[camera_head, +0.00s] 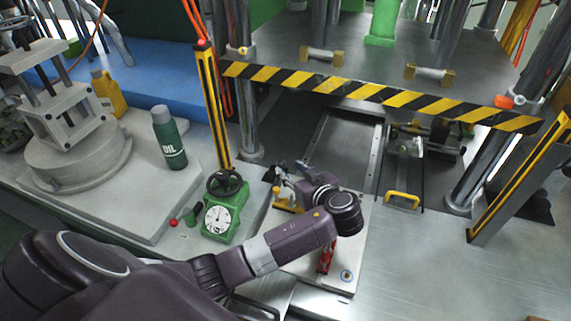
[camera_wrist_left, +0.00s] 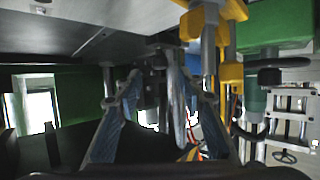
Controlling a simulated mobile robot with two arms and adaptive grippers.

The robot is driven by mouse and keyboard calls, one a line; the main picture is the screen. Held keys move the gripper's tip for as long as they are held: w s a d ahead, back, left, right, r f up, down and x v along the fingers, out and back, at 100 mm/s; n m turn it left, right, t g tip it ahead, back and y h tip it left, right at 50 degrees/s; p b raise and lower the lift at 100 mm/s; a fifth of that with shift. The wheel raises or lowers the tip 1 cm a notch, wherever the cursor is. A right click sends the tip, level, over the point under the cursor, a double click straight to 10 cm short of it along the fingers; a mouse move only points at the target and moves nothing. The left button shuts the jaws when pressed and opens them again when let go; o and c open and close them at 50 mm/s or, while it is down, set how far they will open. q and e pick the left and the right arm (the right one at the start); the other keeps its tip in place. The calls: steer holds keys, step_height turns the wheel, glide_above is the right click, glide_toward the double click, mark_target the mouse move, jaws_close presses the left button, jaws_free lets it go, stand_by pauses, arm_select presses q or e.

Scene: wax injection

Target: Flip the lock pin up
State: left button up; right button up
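My left gripper (camera_head: 284,172) reaches over the plate (camera_head: 320,281) at the front of the press, its fingers pointing away towards the press. It is open in the left wrist view (camera_wrist_left: 167,100), with blue-padded fingers spread apart. A narrow grey upright piece (camera_wrist_left: 178,95) shows between the fingers; it may be the lock pin, but I cannot tell for sure, nor whether a finger touches it. A yellow part (camera_head: 287,206) sits on the plate just below the gripper in the head view. My wrist hides much of the plate. My right gripper is not in view.
A green dial gauge with a handwheel (camera_head: 218,219) stands left of the plate. A striped bar (camera_head: 370,92) crosses above. A yellow handle (camera_head: 402,196) lies to the right, and a red part (camera_head: 326,258) is on the plate. The front right metal surface is clear.

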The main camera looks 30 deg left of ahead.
mark_target(283, 164)
arm_select(q)
steer(key=p+x, duration=0.1)
steer(key=x, duration=0.3)
steer(key=shift+w+a+f, duration=0.15)
steer(key=shift+a, duration=0.05)
steer(key=shift+c, duration=0.4)
jaws_close()
